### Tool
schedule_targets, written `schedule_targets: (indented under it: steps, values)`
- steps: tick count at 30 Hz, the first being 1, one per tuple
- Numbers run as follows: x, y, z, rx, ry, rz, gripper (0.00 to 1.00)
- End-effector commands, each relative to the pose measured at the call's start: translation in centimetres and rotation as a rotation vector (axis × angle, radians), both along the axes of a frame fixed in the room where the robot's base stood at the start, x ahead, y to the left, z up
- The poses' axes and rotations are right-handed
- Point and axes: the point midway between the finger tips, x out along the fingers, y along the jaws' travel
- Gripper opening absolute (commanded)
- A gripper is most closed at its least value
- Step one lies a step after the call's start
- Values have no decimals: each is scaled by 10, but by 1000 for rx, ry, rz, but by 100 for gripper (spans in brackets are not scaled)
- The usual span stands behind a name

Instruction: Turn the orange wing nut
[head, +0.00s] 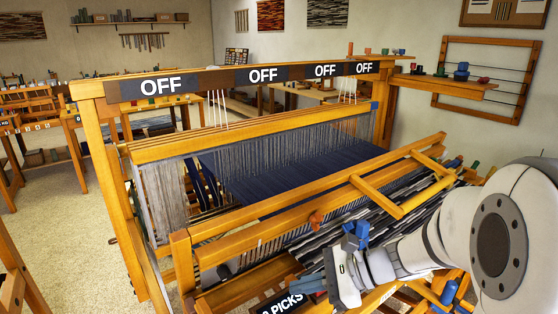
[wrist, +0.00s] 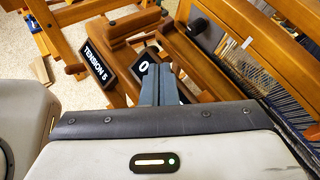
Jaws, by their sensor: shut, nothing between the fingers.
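A small orange piece (head: 315,218), which looks like the wing nut, sits on the front wooden beam of the loom in the head view. Its exact shape and angle are too small to tell. The blue fingers are together and hold nothing. In the wrist view my gripper (wrist: 160,84) points towards wooden loom parts and a dark plate marked 0 (wrist: 146,66). I cannot make out the orange wing nut there.
The loom frame (head: 180,250) surrounds dark blue cloth (head: 290,170). Several OFF signs (head: 263,75) line its top beam. A PICKS sign (head: 285,303) is low at the front. Open floor (head: 60,240) lies left.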

Motion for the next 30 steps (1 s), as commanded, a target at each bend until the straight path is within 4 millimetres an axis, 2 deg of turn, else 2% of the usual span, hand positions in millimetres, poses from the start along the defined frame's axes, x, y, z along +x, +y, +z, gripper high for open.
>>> schedule_targets:
  steps: [1, 5, 9, 12, 16, 20, 30]
  values:
    - [23, -5, -5, 118, 74, -111, 0]
    - [82, -32, -2, 427, 222, -380, 0]
    - [133, -79, -6, 717, 317, -612, 0]
    - [155, -111, -11, 868, 348, -727, 0]
    - [169, -138, -16, 984, 362, -810, 0]
    - [176, -144, -15, 1020, 364, -835, 0]
    - [208, -120, -5, 1018, 364, -832, 0]
